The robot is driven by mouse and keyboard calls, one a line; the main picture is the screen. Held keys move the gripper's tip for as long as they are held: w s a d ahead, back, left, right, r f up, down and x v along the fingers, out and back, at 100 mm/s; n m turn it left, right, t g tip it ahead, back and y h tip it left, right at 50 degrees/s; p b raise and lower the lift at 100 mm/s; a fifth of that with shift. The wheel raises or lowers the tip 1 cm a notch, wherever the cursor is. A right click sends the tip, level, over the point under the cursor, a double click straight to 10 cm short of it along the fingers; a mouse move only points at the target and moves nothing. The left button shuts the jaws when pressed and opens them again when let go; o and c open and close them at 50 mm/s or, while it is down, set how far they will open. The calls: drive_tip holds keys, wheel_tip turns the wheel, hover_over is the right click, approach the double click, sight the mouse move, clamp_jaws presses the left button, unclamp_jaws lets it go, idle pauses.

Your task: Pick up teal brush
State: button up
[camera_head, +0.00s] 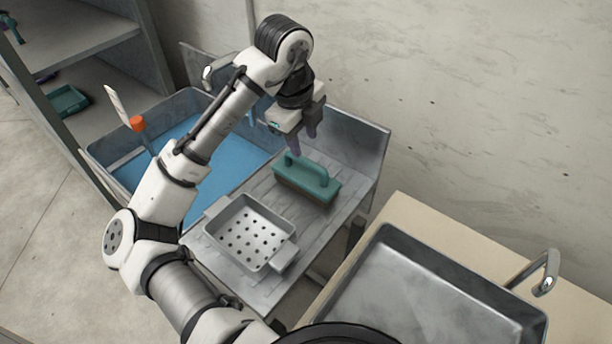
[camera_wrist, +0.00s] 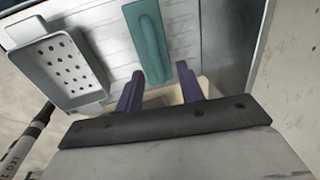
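The teal brush (camera_head: 309,177) lies on the grey drainboard beside the blue sink basin, its arched handle facing up. In the wrist view the brush (camera_wrist: 149,40) is ahead of my fingers, its near end roughly in line with the space between them. My gripper (camera_head: 303,143) is above and behind the brush in the head view, with its purple fingers pointing down. In the wrist view my gripper (camera_wrist: 160,84) shows its two fingers spread apart with nothing held between them. The bristle side of the brush is mostly hidden underneath.
A perforated grey tray (camera_head: 250,236) sits on the drainboard (camera_head: 222,258) left of the brush. The water-filled basin (camera_head: 96,152) holds an orange-and-white tool (camera_head: 137,123). A raised splash wall (camera_head: 362,150) stands behind.

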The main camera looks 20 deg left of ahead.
sight(305, 159)
drive_tip(key=shift+w+d+f, duration=0.1)
drive_tip(key=shift+w+f, duration=0.1)
drive_tip(key=shift+f, duration=1)
drive_tip(key=shift+w+d+f+p, duration=0.15)
drive_tip(key=shift+f+p, duration=0.45)
drive_tip(key=shift+f, duration=2.05)
clamp_jaws()
